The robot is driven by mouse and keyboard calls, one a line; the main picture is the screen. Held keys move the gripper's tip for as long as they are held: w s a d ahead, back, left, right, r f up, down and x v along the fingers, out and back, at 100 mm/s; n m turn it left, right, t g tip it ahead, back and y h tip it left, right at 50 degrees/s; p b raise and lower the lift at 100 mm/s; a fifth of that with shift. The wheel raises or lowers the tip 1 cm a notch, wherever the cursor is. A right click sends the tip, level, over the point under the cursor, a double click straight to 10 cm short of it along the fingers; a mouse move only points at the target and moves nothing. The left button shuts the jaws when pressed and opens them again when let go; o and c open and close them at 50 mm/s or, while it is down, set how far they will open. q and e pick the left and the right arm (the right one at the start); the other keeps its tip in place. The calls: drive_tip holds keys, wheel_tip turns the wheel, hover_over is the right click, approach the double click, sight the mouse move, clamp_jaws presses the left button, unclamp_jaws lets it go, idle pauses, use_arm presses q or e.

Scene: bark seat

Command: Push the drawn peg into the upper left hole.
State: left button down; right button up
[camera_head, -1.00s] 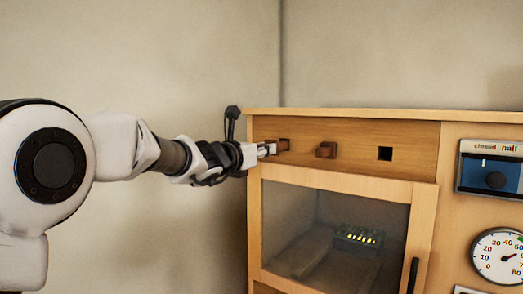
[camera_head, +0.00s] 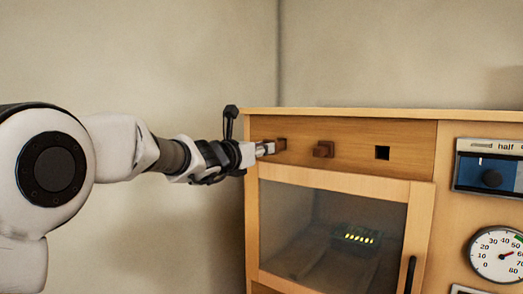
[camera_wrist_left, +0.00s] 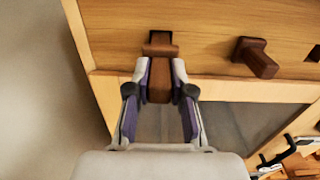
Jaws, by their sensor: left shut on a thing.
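My left gripper (camera_head: 265,149) is shut on a brown wooden peg (camera_head: 280,145) at the upper left of the cabinet front. In the left wrist view, the gripper (camera_wrist_left: 160,90) has its two fingers on either side of the peg (camera_wrist_left: 160,70). The peg's far end is at the upper left hole (camera_wrist_left: 160,37), whose dark upper edge shows above it. I cannot tell how deep the peg sits. My right gripper is not in view.
A second peg (camera_head: 323,149) sticks out of the panel to the right. Beyond it is an empty square hole (camera_head: 382,153). Below is a glazed door (camera_head: 330,235) with a dark handle (camera_head: 410,274). A dial gauge (camera_head: 498,255) and a blue switch panel (camera_head: 488,170) are at right.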

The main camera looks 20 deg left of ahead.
sight(279, 144)
use_arm(q)
drive_tip(key=shift+w+d, duration=0.1)
drive_tip(key=shift+w, duration=0.05)
drive_tip(key=shift+p+x, duration=0.95)
drive_tip(key=shift+x, duration=1.25)
drive_tip(key=c, duration=0.9)
unclamp_jaws()
drive_tip(key=shift+c, duration=0.2)
